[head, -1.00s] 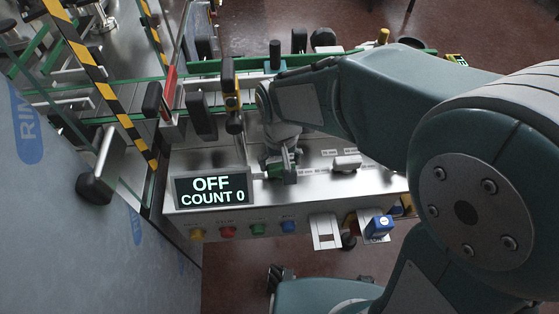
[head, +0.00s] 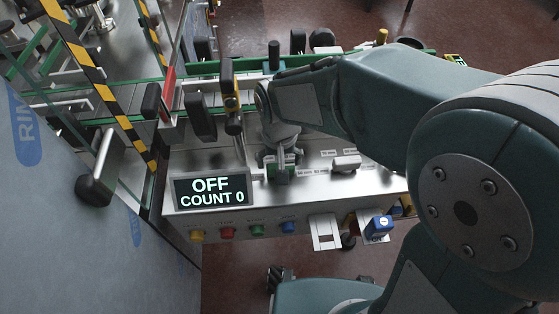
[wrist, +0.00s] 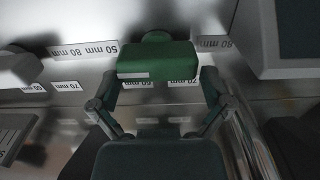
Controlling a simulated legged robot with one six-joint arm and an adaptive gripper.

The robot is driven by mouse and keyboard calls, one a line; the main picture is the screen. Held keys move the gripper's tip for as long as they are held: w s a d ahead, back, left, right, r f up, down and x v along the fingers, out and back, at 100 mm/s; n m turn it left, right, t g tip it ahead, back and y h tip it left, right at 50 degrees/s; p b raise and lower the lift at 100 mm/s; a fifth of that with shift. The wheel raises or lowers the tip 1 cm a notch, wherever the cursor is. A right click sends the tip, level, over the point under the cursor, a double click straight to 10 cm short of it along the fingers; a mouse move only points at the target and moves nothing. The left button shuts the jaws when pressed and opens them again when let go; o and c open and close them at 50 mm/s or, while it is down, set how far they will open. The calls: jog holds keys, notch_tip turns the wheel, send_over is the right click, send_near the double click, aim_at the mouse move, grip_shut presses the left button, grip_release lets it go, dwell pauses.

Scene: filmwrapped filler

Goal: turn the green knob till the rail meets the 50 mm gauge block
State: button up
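The green knob (wrist: 158,62) is a broad green bar on the metal panel, close ahead in the wrist view. My gripper (wrist: 159,78) straddles it, one finger close at each end; whether both press on it I cannot tell. In the head view my gripper (head: 283,172) points down at the panel and hides most of the green knob (head: 270,160). A "50 mm" label (wrist: 98,49) is beside the knob. A green guide rail (head: 240,70) runs along the conveyor behind. I cannot make out which piece is the 50 mm gauge block.
A display (head: 211,190) left of the knob reads OFF, COUNT 0. A pale block (head: 346,163) sits right of my gripper. Coloured buttons (head: 228,232) line the panel's front. Black-handled clamps (head: 200,115) stand behind the display.

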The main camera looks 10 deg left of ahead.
notch_tip(320, 180, up, 12)
dwell(0.6)
jog(key=shift+f, duration=0.1)
jog(key=s+d+r+m+t, duration=0.1)
jog(key=s+d, duration=0.3)
jog(key=d, duration=0.6)
jog(key=s+d+r+m+t, duration=0.1)
jog(key=s+d+t, duration=0.3)
jog(key=d, duration=0.6)
jog(key=shift+s+d+m+t, duration=0.3)
jog(key=shift+s+d, duration=0.05)
jog(key=shift+s, duration=0.35)
